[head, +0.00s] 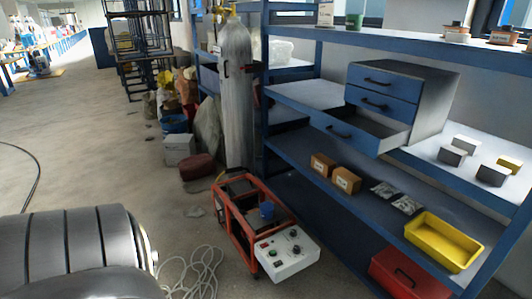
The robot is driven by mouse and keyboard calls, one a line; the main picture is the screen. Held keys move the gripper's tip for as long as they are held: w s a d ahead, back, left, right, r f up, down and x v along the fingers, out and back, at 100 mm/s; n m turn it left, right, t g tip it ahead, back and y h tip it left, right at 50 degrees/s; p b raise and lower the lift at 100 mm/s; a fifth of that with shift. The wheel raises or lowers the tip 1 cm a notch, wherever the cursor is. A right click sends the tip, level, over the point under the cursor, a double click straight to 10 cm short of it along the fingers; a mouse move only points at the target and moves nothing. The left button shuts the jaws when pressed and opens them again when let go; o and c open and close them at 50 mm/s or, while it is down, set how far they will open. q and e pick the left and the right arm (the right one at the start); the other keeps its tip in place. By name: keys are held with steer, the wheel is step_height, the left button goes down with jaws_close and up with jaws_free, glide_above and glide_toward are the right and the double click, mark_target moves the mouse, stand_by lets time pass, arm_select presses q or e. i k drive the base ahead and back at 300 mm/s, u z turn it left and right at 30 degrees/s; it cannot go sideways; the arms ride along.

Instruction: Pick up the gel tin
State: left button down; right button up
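Two small round tins stand on the top shelf at the upper right, a reddish-brown tin (456,36) and another low tin (502,39) near the right edge. Each has something small on or behind its top. I cannot tell which, if either, is the gel tin; labels are too small to read. A small blue cylinder (267,211) sits on the red-framed machine on the floor. Neither of my grippers is in view. A dark, ribbed part of my own arm fills the lower left corner.
The blue shelf unit (290,148) holds a drawer cabinet (430,105) with its bottom drawer open, small boxes (346,180) and a yellow bin (444,241). A gas cylinder (236,95) stands beside it. The red-framed machine (223,205) and loose cable (195,270) occupy the floor; open floor lies left.

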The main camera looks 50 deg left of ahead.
mark_target(266, 208)
steer(key=u, duration=0.6)
steer(key=i, duration=1.65)
steer(key=u, duration=2)
steer(key=i, duration=0.7)
steer(key=u, duration=0.7)
